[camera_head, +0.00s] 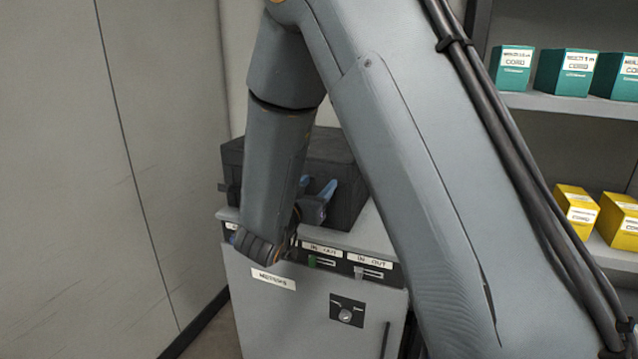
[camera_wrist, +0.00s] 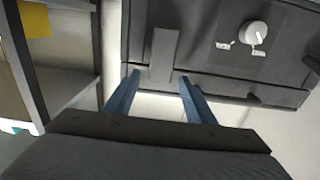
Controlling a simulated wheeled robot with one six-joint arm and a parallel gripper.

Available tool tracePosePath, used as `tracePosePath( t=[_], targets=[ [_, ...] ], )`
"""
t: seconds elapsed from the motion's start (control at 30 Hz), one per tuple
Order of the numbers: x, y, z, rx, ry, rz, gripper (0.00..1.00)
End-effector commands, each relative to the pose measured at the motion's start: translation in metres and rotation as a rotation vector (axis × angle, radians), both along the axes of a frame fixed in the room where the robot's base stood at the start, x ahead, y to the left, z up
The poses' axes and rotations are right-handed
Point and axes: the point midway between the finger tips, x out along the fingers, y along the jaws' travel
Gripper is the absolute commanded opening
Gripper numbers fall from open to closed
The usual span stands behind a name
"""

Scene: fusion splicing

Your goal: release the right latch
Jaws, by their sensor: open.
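A dark case (camera_head: 342,160) sits on top of a grey cabinet. In the wrist view the case (camera_wrist: 205,65) shows a grey bar-shaped latch (camera_wrist: 164,52) near its left end, the end nearer the shelves. My gripper (camera_wrist: 160,77) is open, with one blue finger on each side of the latch's lower end. I cannot tell whether the fingers touch it. In the head view my gripper (camera_head: 318,192) is at the case's front, partly hidden by my arm, and this latch cannot be made out.
Shelves (camera_head: 570,102) at the right hold teal and yellow boxes. A plain wall (camera_head: 80,180) stands at the left. A white knob (camera_wrist: 254,33) shows on the case.

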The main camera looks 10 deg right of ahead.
Motion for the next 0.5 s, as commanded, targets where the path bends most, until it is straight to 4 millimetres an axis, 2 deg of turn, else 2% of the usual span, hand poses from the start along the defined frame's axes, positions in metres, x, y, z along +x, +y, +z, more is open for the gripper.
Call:
tracePosePath(
  t=[0.2,0.47,0.5],
  targets=[
    [0.0130,-0.0097,-0.0001,-0.001,0.001,0.000,0.50],
    [0.0142,-0.0102,-0.0001,-0.001,0.001,0.001,0.50],
    [0.0141,-0.0102,-0.0001,-0.001,0.001,0.001,0.45]
  ],
)
